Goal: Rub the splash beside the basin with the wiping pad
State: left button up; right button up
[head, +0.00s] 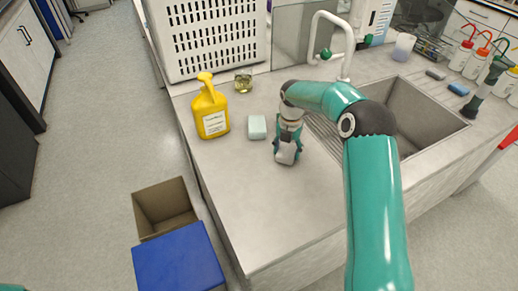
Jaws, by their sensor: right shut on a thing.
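My right gripper (287,147) is over the counter left of the basin (408,105), pointing down. It is shut on a grey block, which I take to be the wiping pad (286,156). The pad is low over the counter, and I cannot tell whether it touches. I cannot make out a splash on the counter; the gripper and arm cover part of the area beside the basin. My left gripper is out of view.
A pale green block (257,127) and a yellow bottle (210,108) stand left of the gripper. A small glass vessel (243,82) is behind. The faucet (335,42) rises behind the basin. The front counter (270,215) is clear. A blue box (178,262) is on the floor.

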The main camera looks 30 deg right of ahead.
jog(key=shift+s+d+p, duration=0.1)
jog(key=shift+d+p, duration=0.2)
jog(key=shift+d, duration=0.55)
jog(key=r+p, duration=0.2)
jog(key=r, duration=0.1)
jog(key=shift+d+r, duration=0.2)
jog(key=shift+r+p, duration=1.8)
jog(key=shift+r, duration=0.55)
